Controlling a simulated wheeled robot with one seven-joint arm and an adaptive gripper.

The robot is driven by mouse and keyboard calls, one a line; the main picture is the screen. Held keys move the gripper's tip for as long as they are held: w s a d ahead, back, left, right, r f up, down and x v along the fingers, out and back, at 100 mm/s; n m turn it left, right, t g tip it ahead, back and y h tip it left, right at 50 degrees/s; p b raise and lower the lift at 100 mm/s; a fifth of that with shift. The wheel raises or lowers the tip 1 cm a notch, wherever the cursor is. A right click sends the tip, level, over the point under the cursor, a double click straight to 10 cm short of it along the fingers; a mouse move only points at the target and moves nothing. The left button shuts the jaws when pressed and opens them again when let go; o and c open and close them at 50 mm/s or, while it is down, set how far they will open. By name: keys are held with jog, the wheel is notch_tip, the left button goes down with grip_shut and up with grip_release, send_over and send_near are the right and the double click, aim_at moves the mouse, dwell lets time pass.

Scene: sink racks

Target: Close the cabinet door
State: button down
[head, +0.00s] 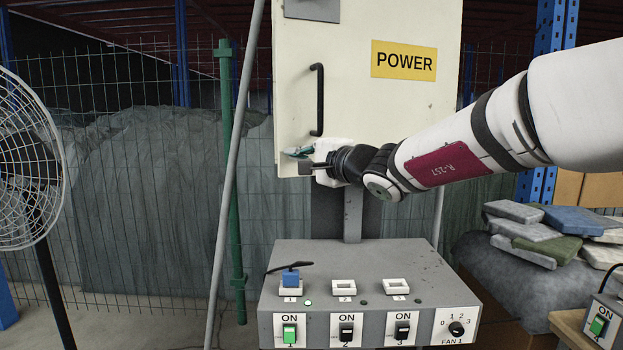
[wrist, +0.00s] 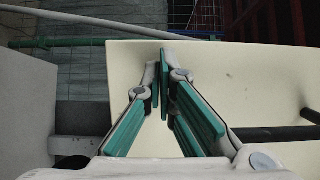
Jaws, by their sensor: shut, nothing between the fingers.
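The cream cabinet door (head: 350,90) has a yellow POWER label (head: 404,61) and a black vertical handle (head: 318,100) near its left edge. I cannot tell from these views whether the door is fully closed. My gripper (head: 297,153) is at the door's lower left corner, below the handle. In the wrist view, my gripper (wrist: 164,66) has its teal fingers together with nothing between them. The cream door panel (wrist: 260,80) lies behind the fingers, and the handle (wrist: 275,133) shows at the lower right. Contact between fingers and door is unclear.
A grey control box (head: 350,265) with switches and a knob stands below the door. A fan (head: 28,150) is at the left. Stacked slabs (head: 540,230) lie at the right. A grey slanted pole (head: 235,150) and a green post (head: 231,180) stand left of the door.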

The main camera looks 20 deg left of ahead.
jog(key=w+a+m+t+h+b, duration=0.6)
jog(key=w+a, duration=0.3)
jog(key=w, duration=0.5)
jog(key=shift+w+a+r+h, duration=0.15)
jog(key=shift+w+h, duration=0.05)
jog(key=shift+h, duration=0.4)
jog(key=shift+w, duration=0.1)
jog(key=shift+a+f, duration=0.1)
jog(key=shift+f, duration=0.1)
